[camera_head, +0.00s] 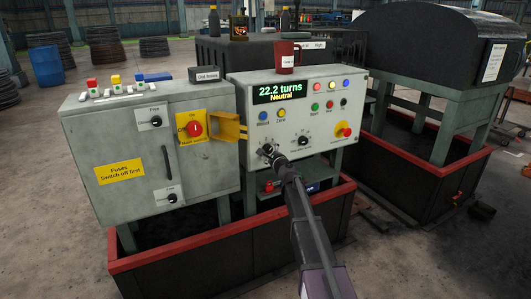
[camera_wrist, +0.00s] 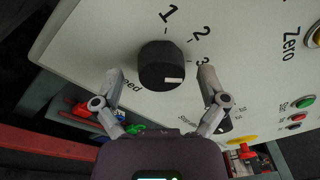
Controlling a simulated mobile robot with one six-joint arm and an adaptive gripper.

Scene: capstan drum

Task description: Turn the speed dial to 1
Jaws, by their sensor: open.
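The speed dial is a black round knob (camera_wrist: 161,62) on a light panel (camera_wrist: 262,75). The numbers 1, 2 and 3 are printed around it, and its white mark points to the right, roughly towards the 3. My gripper (camera_wrist: 161,75) is open, with one finger on each side of the knob. I see a gap at each side. In the camera_head view, my gripper (camera_head: 271,154) is at the lower left of the control panel (camera_head: 330,112) and partly hides the dial.
Another black knob (camera_head: 303,140) and a red emergency button (camera_head: 343,131) are to the right on the panel. A yellow hinged flap (camera_head: 228,127) sticks out at the left, beside the red main switch (camera_head: 194,128). A red mug (camera_head: 287,57) stands on top.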

